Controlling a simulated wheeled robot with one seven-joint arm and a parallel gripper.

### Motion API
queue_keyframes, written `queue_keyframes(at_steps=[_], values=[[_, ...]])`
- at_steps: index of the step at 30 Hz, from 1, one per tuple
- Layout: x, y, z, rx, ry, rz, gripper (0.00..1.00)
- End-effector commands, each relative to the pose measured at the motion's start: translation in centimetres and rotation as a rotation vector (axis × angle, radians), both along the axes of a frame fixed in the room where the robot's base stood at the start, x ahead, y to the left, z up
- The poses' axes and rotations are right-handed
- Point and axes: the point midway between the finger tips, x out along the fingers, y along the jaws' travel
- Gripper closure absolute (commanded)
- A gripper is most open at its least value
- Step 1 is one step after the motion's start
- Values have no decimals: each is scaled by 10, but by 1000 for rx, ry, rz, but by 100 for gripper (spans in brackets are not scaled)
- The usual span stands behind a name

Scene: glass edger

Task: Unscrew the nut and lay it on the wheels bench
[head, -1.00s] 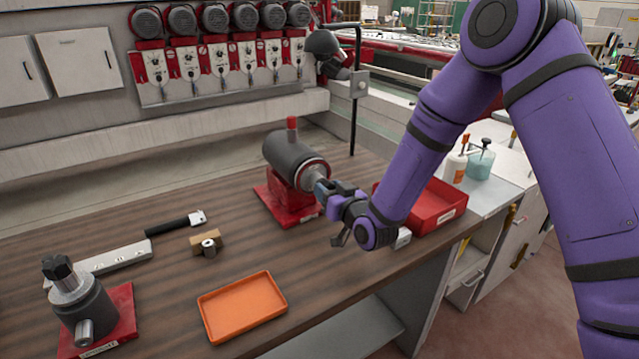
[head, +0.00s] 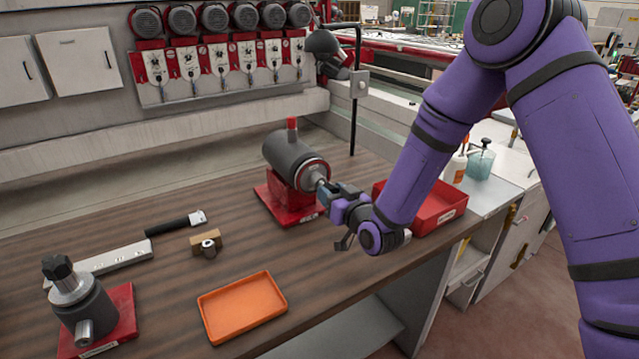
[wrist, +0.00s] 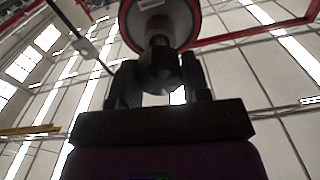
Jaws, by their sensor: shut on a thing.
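A grey motor-like spindle housing (head: 290,158) with a red knob on top sits on a red base (head: 284,204) at the back of the brown wooden bench (head: 160,290). Its shaft end faces right. My gripper (head: 330,190) is at that shaft end, in line with it. In the wrist view, my gripper (wrist: 158,78) is shut on a dark rounded nut (wrist: 158,72), with one finger on each side. A short dark shaft shows between the nut and the round spindle face (wrist: 160,12). I cannot tell whether the thread is still engaged. In the head view the fingers mostly hide the nut.
An orange tray (head: 242,305) lies at the front of the bench. A red bin (head: 440,205) stands right, behind my wrist. A second grey spindle on a red plate (head: 122,318), a black-handled tool (head: 180,224) and a wooden block with a metal ring (head: 208,243) are left. The bench middle is clear.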

Motion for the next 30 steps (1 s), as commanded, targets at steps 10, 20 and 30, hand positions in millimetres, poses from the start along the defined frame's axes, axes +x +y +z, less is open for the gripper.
queue_keyframes(at_steps=[10,20,30], values=[[-12,-9,0,1,-1,0,85],[-21,-14,1,0,-1,0,85],[-25,-17,0,0,-1,0,85]])
